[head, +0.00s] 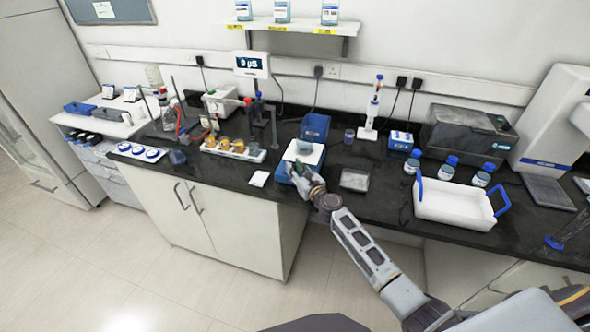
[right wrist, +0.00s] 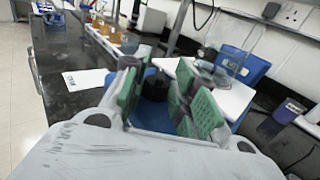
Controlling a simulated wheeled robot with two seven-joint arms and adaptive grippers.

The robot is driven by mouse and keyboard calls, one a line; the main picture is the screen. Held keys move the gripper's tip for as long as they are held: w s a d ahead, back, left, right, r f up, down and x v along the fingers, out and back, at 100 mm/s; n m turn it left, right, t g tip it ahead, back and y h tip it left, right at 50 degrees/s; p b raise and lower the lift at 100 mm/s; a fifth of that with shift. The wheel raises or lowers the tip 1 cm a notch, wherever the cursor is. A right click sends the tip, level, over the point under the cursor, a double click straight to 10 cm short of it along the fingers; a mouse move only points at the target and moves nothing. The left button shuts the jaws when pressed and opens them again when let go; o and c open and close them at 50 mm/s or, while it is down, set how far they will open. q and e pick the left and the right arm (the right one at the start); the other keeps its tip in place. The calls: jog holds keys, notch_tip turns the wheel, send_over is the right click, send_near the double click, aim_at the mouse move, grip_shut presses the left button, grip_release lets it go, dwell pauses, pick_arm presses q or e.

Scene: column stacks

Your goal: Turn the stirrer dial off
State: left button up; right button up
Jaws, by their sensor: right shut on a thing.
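The stirrer is a blue unit with a white top plate (head: 312,157) near the front edge of the black bench. A small glass beaker (head: 303,146) stands on the plate; it also shows in the right wrist view (right wrist: 231,62). My right gripper (head: 300,178) is at the stirrer's front. In the right wrist view its green finger pads (right wrist: 155,95) are on either side of the dark dial (right wrist: 155,84), shut on it. The pads and fingers hide part of the dial, and I cannot read its setting. My left gripper is not in view.
A rack of amber vessels (head: 237,152) stands left of the stirrer, with a white card (head: 258,178) nearer. A grey flat pad (head: 354,180) lies to the right, then a white tray with blue handles (head: 455,203). A blue bin (head: 315,127) stands behind.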

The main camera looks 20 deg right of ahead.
jog(key=o, duration=1)
jog(key=shift+s, duration=0.1)
jog(key=shift+v, duration=5.9)
jog(key=shift+d, duration=0.1)
